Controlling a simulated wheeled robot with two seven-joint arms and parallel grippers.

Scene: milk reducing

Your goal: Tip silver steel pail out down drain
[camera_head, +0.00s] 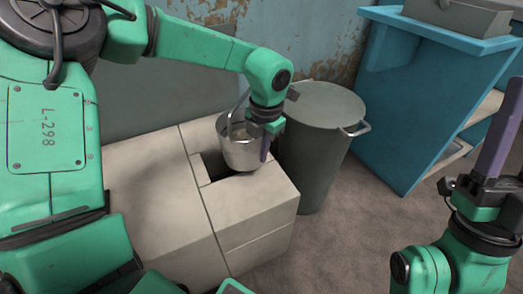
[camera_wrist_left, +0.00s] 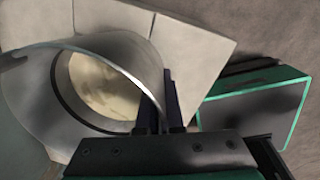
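The silver steel pail (camera_head: 240,153) is above and partly over the dark square drain opening (camera_head: 214,167) in the pale block. It looks nearly upright, and its handle is raised. My left gripper (camera_head: 268,145) is at the pail's right side. In the left wrist view, the pail (camera_wrist_left: 105,60) fills the left part, with a pale cream surface inside. The left fingers (camera_wrist_left: 162,108) sit on both sides of its rim and are shut on it. Whether the pail touches the block is unclear. My right gripper (camera_head: 496,135) is raised at the far right, away from the pail; its finger gap is not clear.
A grey lidded bin (camera_head: 318,150) with a side handle stands just right of the pail and block. A blue cabinet (camera_head: 410,95) stands behind it at right, with a grey box (camera_head: 460,15) on top. The tiled block (camera_head: 150,200) is clear left of the drain. Brown floor lies open at front right.

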